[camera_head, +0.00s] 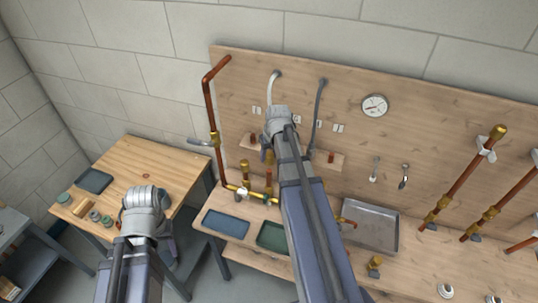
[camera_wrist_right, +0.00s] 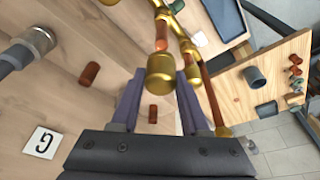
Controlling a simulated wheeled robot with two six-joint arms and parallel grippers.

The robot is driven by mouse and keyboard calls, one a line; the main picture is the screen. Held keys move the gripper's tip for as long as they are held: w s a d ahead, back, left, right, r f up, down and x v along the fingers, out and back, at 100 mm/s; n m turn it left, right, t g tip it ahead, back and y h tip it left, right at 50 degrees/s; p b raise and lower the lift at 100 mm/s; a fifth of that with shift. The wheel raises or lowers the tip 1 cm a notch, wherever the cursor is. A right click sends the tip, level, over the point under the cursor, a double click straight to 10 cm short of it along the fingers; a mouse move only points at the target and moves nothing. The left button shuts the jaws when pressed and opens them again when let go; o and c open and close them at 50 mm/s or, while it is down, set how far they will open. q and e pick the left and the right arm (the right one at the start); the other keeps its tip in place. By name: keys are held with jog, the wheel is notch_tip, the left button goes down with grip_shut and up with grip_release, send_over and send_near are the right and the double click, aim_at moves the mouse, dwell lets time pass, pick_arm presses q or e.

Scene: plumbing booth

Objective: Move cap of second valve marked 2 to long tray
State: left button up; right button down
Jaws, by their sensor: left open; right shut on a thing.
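My right gripper (camera_wrist_right: 158,95) is shut on a brass cap (camera_wrist_right: 173,74), which shows between its purple fingers in the right wrist view. A copper pipe with brass fittings lies right behind the cap, and I cannot tell whether the cap is apart from it. In the head view my right gripper (camera_head: 268,155) is in front of the pipe board, above brass valves (camera_head: 245,172), partly hidden by my arm. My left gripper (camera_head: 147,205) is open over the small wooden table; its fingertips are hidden. A blue tray (camera_head: 225,223), a dark green tray (camera_head: 272,236) and a metal tray (camera_head: 370,228) lie on the bench.
The wooden pipe board (camera_head: 340,80) carries a gauge (camera_head: 374,106), bent pipes and number cards. A card (camera_wrist_right: 41,143) shows in the right wrist view. Copper pipes with brass ends (camera_head: 498,131) stand at the right. The small table (camera_head: 160,165) is mostly clear at its back.

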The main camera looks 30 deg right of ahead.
aim_at(269, 153)
pick_arm(q)
jog(key=shift+r+p, duration=0.6)
jog(key=shift+r, duration=0.5)
pick_arm(e)
jog(key=shift+r, duration=1.1)
pick_arm(q)
jog(key=shift+r, duration=0.1)
pick_arm(e)
jog(key=shift+r, duration=0.1)
jog(key=shift+r+p, duration=2.15)
jog(key=shift+p, duration=0.1)
pick_arm(q)
notch_tip(269, 153, up, 4)
jog(key=shift+r, duration=0.15)
pick_arm(e)
jog(key=shift+f, duration=0.15)
